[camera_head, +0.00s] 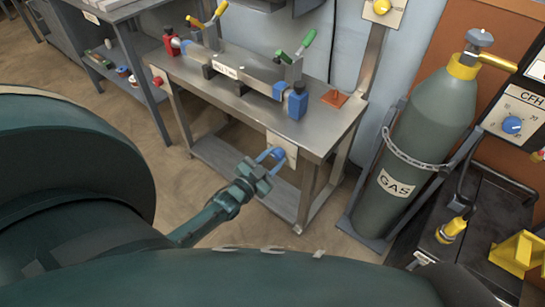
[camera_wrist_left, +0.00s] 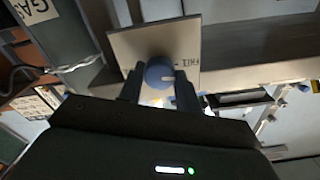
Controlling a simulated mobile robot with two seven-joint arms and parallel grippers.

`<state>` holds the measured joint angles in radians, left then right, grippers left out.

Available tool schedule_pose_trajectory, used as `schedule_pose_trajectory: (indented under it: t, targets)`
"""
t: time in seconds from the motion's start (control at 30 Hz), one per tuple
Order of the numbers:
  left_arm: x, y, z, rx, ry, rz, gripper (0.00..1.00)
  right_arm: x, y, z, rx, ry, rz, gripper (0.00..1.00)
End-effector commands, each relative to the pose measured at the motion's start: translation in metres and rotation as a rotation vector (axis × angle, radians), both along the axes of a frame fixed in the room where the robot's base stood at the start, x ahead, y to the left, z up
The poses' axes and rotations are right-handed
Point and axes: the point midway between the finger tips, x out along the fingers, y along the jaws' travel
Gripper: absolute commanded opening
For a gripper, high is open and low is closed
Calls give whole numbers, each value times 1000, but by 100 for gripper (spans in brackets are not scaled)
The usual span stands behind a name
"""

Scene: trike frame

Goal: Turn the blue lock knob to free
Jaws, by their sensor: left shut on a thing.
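The blue lock knob (camera_wrist_left: 159,73) is a round knob with a pale pointer line, mounted on a metal plate (camera_wrist_left: 128,42) with partly readable lettering. In the head view this plate (camera_head: 291,153) sits on the front edge of the steel workbench, near its right end. My left gripper (camera_head: 272,155) is at the plate with its fingers around the knob. In the left wrist view the gripper (camera_wrist_left: 160,82) has one finger on each side of the knob and is shut on it. In the head view the fingers largely hide the knob. My right gripper is not in view.
The steel workbench (camera_head: 240,112) carries a long clamped fixture with yellow and green handles (camera_head: 309,39). A grey gas cylinder (camera_head: 428,120) stands right of it, chained in a rack. A black cart (camera_head: 480,215) is farther right.

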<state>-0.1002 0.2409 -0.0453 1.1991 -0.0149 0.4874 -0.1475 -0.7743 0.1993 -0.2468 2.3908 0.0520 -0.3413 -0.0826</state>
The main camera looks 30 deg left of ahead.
Motion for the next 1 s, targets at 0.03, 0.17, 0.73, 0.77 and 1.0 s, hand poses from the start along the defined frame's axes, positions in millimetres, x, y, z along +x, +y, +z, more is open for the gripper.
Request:
schedule_pose_trajectory:
  t: [0.03, 0.17, 0.73, 0.77, 1.0]
  targets:
    - [0, -1, 0, -31, 4, -1, 11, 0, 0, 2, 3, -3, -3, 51]
    - [0, 0, 0, -105, 9, -1, 11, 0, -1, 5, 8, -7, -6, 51]
    - [0, 0, -1, -216, 18, -1, 11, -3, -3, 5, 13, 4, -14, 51]
    - [0, 0, 0, -216, 18, -1, 11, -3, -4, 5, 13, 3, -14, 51]
    - [0, 0, 0, -216, 18, -1, 37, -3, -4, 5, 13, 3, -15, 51]
